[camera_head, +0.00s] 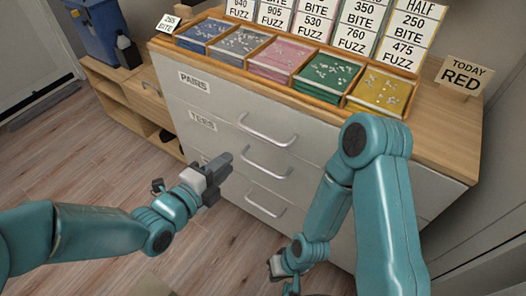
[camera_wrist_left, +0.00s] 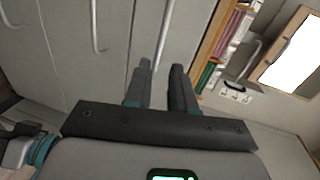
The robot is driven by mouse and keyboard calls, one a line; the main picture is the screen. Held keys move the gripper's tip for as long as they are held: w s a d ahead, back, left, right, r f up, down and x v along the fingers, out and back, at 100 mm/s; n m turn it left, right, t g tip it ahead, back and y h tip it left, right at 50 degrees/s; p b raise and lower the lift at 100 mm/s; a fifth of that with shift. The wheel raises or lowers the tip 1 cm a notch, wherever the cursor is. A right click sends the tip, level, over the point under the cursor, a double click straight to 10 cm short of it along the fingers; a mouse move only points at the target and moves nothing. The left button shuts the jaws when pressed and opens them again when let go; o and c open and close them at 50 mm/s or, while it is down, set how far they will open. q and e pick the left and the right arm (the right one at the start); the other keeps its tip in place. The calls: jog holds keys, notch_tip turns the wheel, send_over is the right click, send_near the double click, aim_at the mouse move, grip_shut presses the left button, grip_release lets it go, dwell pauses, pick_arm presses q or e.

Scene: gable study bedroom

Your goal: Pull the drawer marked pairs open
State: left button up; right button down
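The drawer marked PAIRS (camera_head: 219,101) is the top drawer of the pale grey chest, its label at the upper left of its front. It looks closed, flush with the fronts below. Its curved metal handle (camera_head: 267,133) is bare in the head view. My left gripper (camera_head: 226,160) is in front of the chest, left of the handles and apart from them. In the left wrist view its two dark fingers (camera_wrist_left: 161,68) stand apart with nothing held, and a pale bar, seemingly a handle, shows beyond them. My right gripper (camera_head: 276,266) is low, partly hidden; its finger gap is unclear.
The wooden top holds a tray of coloured compartments (camera_head: 278,60), price cards and a TODAY RED sign (camera_head: 464,76). A blue bin (camera_head: 98,30) stands left. The wood floor is clear.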

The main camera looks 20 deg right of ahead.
aim_at(260, 137)
pick_arm(q)
jog(key=shift+m, duration=0.3)
jog(key=x, duration=1.7)
jog(key=shift+s+d+r, duration=0.25)
jog(key=shift+s, duration=0.05)
grip_shut()
